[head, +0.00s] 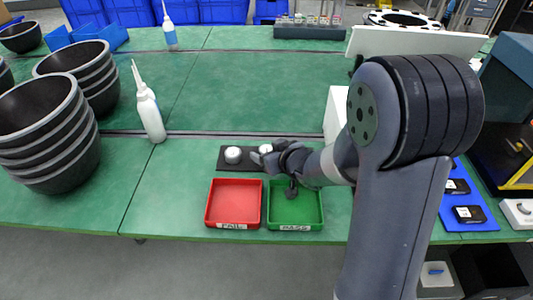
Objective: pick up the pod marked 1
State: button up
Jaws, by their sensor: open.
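No marking "1" can be read on anything in the head view, so I cannot tell which thing is the pod marked 1. Two white round pieces, one on the left (233,155) and one on the right (265,149), sit on a dark plate (224,166) behind the trays. My gripper (262,160) is open, at the right part of this plate, close to the right white piece and partly covering the plate. Whether it touches anything is unclear. Small black boxes with white labels, a front one (469,214) and a rear one (456,186), lie on a blue mat (448,220) at the right.
A red tray (233,223) labelled FAIL and a green tray (318,218) labelled PASS stand at the front edge. Stacked dark bowls (55,150) and a white bottle (150,112) are left. My arm hides much of the right side. Green table (165,185) is clear left of the red tray.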

jog(key=shift+c, duration=0.2)
jog(key=c, duration=1)
